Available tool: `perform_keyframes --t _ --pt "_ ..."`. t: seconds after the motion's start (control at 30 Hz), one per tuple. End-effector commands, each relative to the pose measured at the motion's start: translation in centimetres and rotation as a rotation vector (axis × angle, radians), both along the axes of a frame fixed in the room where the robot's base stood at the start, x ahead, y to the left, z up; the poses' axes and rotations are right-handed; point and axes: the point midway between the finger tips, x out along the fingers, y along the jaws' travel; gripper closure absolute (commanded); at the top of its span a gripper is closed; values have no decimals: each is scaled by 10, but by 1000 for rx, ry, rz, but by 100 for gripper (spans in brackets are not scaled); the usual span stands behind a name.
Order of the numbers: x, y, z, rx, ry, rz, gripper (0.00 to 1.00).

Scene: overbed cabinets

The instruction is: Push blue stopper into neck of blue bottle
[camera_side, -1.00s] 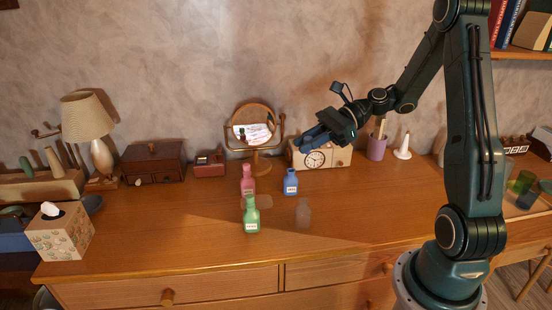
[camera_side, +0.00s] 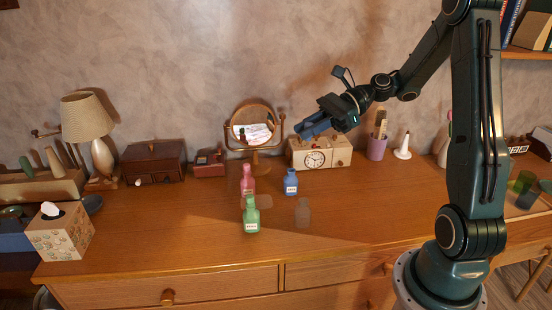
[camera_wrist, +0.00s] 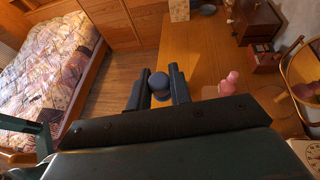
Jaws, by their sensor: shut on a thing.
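The blue bottle (camera_side: 291,184) stands upright on the wooden dresser top in the side view, right of the pink bottle (camera_side: 248,180). The green bottle (camera_side: 251,217) stands nearer the front. My gripper (camera_side: 302,131) is raised above and behind the blue bottle, in front of the clock box. In the wrist view my gripper (camera_wrist: 160,86) is shut on the dark blue stopper (camera_wrist: 160,84), held between its two fingers. The stopper is not clearly discernible in the side view. The pink bottle also shows in the wrist view (camera_wrist: 230,83); the blue bottle is not seen there.
A clock box (camera_side: 319,154) and a round mirror (camera_side: 254,131) stand at the back. A purple pencil cup (camera_side: 377,148) and white cone (camera_side: 403,147) are further right. A tissue box (camera_side: 62,232) is at left. The dresser front is mostly clear.

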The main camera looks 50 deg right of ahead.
Motion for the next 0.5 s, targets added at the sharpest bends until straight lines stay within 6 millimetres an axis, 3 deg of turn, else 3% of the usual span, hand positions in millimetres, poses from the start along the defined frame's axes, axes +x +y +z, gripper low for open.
perform_keyframes --t 0.27,0.5 --pt "15 -10 -11 12 2 -56 100" --pt "52 -37 -41 29 2 -209 100"
